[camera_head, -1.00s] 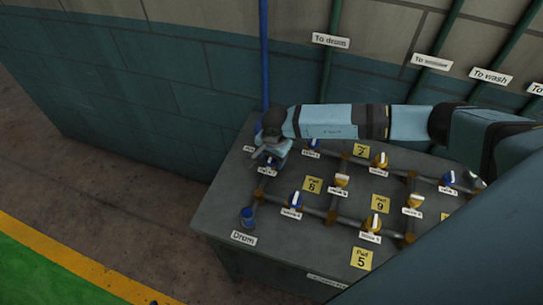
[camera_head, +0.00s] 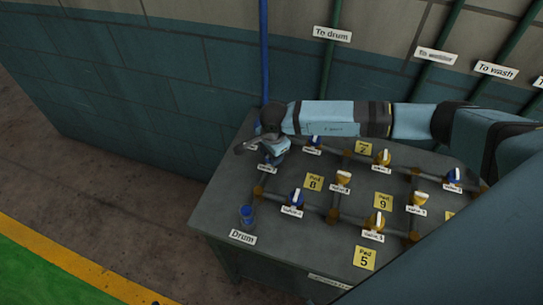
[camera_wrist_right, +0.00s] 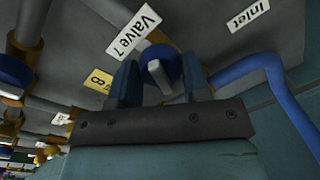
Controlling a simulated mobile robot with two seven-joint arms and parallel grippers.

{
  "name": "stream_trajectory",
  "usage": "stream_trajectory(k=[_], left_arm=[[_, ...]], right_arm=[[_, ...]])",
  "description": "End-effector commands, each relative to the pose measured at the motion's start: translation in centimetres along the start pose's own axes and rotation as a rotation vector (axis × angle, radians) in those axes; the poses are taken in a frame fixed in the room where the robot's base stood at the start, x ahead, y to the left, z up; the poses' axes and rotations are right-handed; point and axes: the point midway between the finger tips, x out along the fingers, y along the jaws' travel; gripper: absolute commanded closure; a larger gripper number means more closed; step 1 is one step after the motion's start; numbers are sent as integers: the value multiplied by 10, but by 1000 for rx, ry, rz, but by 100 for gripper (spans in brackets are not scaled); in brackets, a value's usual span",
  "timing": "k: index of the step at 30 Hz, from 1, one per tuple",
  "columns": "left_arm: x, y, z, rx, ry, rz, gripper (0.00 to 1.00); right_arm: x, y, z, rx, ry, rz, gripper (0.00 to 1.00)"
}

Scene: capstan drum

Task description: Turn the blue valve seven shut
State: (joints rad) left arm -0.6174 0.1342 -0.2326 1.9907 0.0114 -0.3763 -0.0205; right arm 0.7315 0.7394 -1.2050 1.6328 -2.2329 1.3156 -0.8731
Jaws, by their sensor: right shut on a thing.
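Blue valve seven (camera_wrist_right: 171,60) shows in the right wrist view, beside its white "Valve 7" label (camera_wrist_right: 134,32). Its pale grey lever (camera_wrist_right: 158,78) lies between the fingers of my right gripper (camera_wrist_right: 160,84), which is shut on it. In the head view my right arm reaches in from the right, and its gripper (camera_head: 272,156) is low over the far-left corner of the bench, hiding most of the valve. My left gripper is in neither view.
The grey bench (camera_head: 215,207) carries pipes with several other blue and yellow valves, including a blue one (camera_head: 296,197) nearby. A blue pipe (camera_head: 264,60) rises at the wall. A "Drum" label (camera_head: 242,237) sits at the bench's front left. Bare floor lies left.

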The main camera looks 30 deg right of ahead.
Motion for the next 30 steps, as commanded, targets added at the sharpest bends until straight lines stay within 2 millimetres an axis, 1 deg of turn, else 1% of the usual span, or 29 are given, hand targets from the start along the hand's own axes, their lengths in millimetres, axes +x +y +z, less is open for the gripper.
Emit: stream_trajectory(k=[1,6,30], left_arm=[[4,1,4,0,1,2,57],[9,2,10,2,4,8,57],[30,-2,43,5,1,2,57]], right_arm=[[3,0,0,43,3,-2,80],[3,0,1,203,14,-2,80],[1,-2,1,941,71,-1,80]])
